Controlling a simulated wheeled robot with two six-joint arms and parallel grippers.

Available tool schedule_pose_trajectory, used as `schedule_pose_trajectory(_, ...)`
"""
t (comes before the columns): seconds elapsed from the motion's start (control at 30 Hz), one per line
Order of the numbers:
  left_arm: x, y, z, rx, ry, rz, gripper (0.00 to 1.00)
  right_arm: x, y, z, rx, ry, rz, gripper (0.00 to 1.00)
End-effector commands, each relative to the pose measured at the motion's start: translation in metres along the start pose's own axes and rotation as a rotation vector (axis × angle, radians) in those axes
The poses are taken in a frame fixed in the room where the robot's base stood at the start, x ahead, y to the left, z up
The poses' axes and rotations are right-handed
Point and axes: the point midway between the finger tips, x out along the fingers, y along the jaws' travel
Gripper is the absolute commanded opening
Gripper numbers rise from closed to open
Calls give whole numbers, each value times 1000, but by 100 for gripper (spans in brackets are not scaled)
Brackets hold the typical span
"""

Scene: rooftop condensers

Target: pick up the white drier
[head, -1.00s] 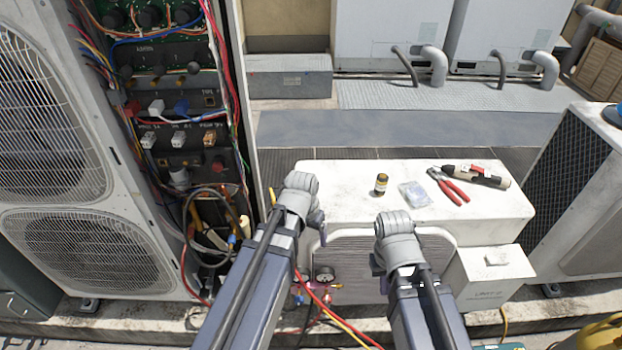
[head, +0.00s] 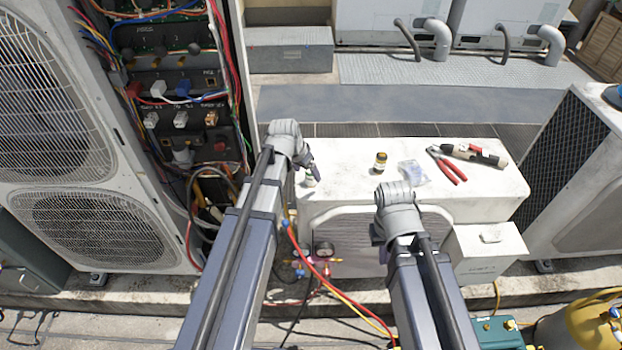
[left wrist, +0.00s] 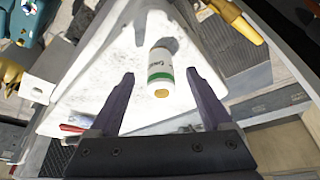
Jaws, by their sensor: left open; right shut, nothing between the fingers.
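The white drier (left wrist: 160,68) is a small white cylinder with a green label and a brass-coloured end facing the left wrist camera. It is on the white top of the low condenser (head: 450,207). In the head view the drier (head: 311,179) shows at the condenser's left end, partly covered by my left gripper (head: 312,168). In the left wrist view my left gripper (left wrist: 160,78) is open, with the drier between and slightly beyond its fingertips; I see no grip on it. My right gripper (head: 382,252) is mostly hidden behind its wrist, in front of the condenser.
An amber jar (head: 380,162), a clear bag (head: 412,173), red pliers (head: 447,165) and a black-and-cream tool (head: 475,154) lie on the same top. An open electrical cabinet (head: 180,100) with wires stands left. A gauge with hoses (head: 324,250) hangs in front.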

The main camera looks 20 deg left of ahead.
Motion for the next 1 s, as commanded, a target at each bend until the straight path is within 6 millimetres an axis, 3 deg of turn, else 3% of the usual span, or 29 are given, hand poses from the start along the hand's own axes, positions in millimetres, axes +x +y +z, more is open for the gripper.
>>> schedule_pose_trajectory(0.17, 5, 0, -1, 0, 0, 0, 82, 4, 0, 0, 0, 0, 0, 0)
schedule_pose_trajectory(0.53, 50, -1, -6, 1, 0, 0, 82, 43, -4, -2, 0, 0, 0, 0)
schedule_pose_trajectory(0.83, 51, 0, -7, 0, 0, 0, 82, 44, -4, -3, 0, 0, 0, 0)
schedule_pose_trajectory(1.0, 51, 0, -7, 0, 0, 0, 64, 44, -4, -3, 0, 0, 0, 0)
